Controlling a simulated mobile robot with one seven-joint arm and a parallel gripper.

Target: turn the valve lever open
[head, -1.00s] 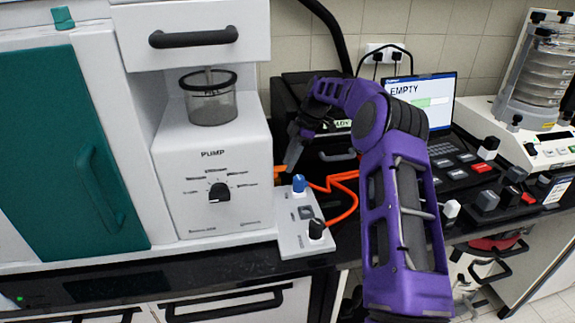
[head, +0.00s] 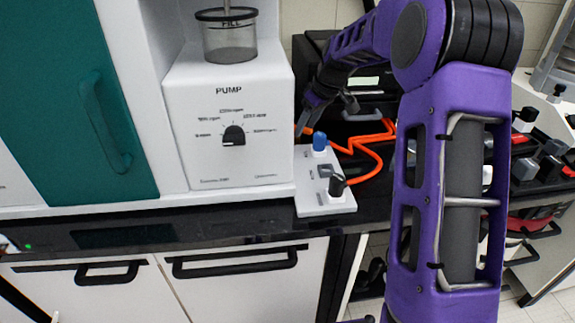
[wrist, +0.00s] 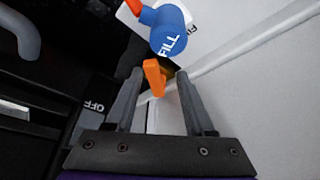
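The orange valve lever (wrist: 153,78) shows in the wrist view, between the two fingers of my gripper (wrist: 159,82). The fingers are apart, with a gap on each side of the lever, and hold nothing. In the head view my gripper (head: 306,118) points down at the right side of the white pump unit (head: 228,165), just behind a blue knob. The same blue knob (wrist: 168,32), lettered FILL, is just beyond the fingertips in the wrist view. The valve body under the lever is mostly hidden.
A small white panel (head: 312,205) carries the blue knob (head: 319,142) and a black knob (head: 337,185). Orange tubing (head: 372,145) runs behind it. A clear cup (head: 229,42) stands on the pump. A teal door (head: 70,100) is at left.

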